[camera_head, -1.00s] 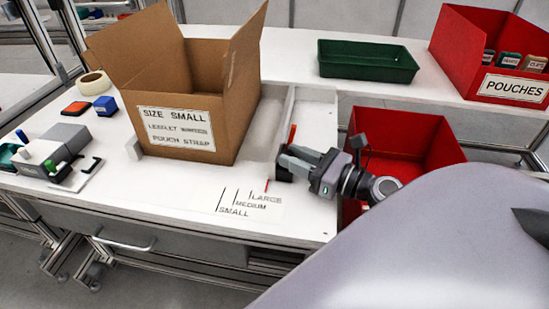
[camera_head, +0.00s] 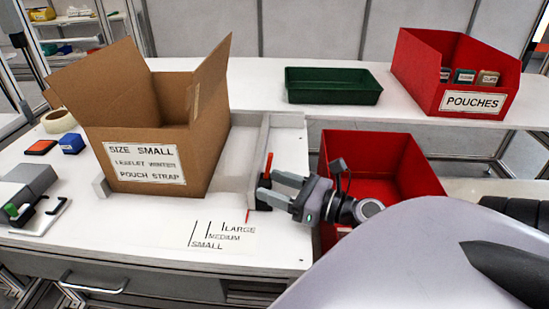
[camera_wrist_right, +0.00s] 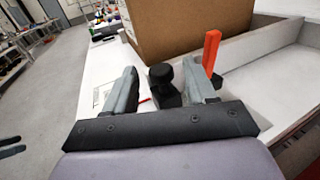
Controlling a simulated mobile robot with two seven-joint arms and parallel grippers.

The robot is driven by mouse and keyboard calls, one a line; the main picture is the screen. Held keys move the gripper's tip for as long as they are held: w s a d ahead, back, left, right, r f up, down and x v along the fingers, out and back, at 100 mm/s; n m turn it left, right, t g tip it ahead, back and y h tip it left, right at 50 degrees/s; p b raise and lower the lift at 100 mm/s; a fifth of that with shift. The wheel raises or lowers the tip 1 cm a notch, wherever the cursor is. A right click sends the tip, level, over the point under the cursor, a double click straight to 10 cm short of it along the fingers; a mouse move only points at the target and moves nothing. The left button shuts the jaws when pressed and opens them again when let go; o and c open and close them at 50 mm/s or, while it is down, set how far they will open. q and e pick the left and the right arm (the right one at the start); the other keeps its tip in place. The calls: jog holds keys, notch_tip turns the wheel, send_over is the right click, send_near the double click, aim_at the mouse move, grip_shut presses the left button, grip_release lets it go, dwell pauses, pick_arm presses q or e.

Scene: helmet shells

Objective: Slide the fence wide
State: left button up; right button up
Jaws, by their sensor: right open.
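The pale fence (camera_head: 259,145) runs front to back just right of the open cardboard box (camera_head: 150,165), apart from it at the front. At its front end are a black knob (camera_wrist_right: 162,85) and an upright red lever (camera_wrist_right: 211,52). A thin red pointer (camera_head: 248,215) lies right of the longest of the printed SMALL, MEDIUM and LARGE lines (camera_head: 212,233). My right gripper (camera_head: 272,189) is open at the fence's front end. In the wrist view its fingers stand on either side of the knob; contact is unclear.
A red bin (camera_head: 400,165) stands right of the table, below my right wrist. A green tray (camera_head: 333,86) and a red POUCHES bin (camera_head: 475,104) stand on the back shelf. A small stop (camera_head: 101,187) touches or nearly touches the box's left side.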

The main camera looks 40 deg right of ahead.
jog(key=b+v, duration=0.1)
jog(key=v, duration=0.4)
jog(key=shift+s+d+f+b, duration=0.1)
jog(key=shift+s+b, duration=0.25)
jog(key=shift+s+d, duration=0.15)
jog(key=shift+s, duration=0.25)
